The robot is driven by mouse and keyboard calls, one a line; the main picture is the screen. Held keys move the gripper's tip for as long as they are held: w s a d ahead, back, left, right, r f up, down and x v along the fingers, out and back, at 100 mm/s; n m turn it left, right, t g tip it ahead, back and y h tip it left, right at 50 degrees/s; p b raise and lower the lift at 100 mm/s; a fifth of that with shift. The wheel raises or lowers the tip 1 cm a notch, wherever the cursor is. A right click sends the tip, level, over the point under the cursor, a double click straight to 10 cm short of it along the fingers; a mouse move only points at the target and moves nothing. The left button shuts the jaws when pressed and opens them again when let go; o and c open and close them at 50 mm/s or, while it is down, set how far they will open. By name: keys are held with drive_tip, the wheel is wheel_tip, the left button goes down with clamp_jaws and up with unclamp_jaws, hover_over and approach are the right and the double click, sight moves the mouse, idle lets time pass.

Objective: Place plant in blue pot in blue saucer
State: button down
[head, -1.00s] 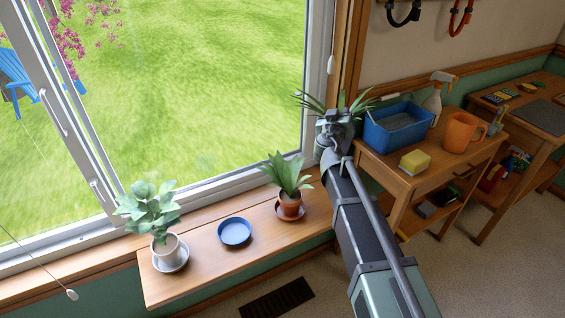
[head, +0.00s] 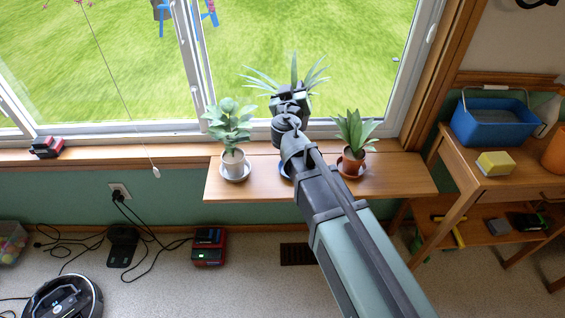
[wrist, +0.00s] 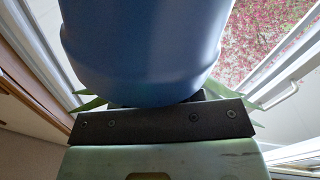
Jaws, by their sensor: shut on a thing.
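My gripper (head: 291,100) is shut on the blue pot (wrist: 145,50), which fills the upper middle of the wrist view. In the head view the pot is hidden behind my gripper, and the spiky plant leaves (head: 293,72) fan out above it. The pot is held in the air in front of the window, above the windowsill shelf. The blue saucer (head: 286,170) is mostly hidden behind my arm; only a sliver of it shows on the shelf, between the two other plants.
A plant in a white pot (head: 233,162) stands on a saucer to the left on the shelf (head: 400,187). A plant in a terracotta pot (head: 352,161) stands to the right. A blue bin (head: 490,125) and a yellow sponge (head: 495,162) are on the side table.

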wheel_tip(320, 180, down, 20)
drive_tip(key=b, duration=1.8)
drive_tip(key=shift+b, duration=0.35)
drive_tip(key=c, duration=0.7)
unclamp_jaws()
drive_tip(key=shift+r, duration=0.15)
drive_tip(key=shift+c, duration=0.2)
drive_tip(key=s, duration=0.7)
drive_tip(key=shift+s+a+r, duration=0.15)
drive_tip(key=shift+s+r, duration=0.05)
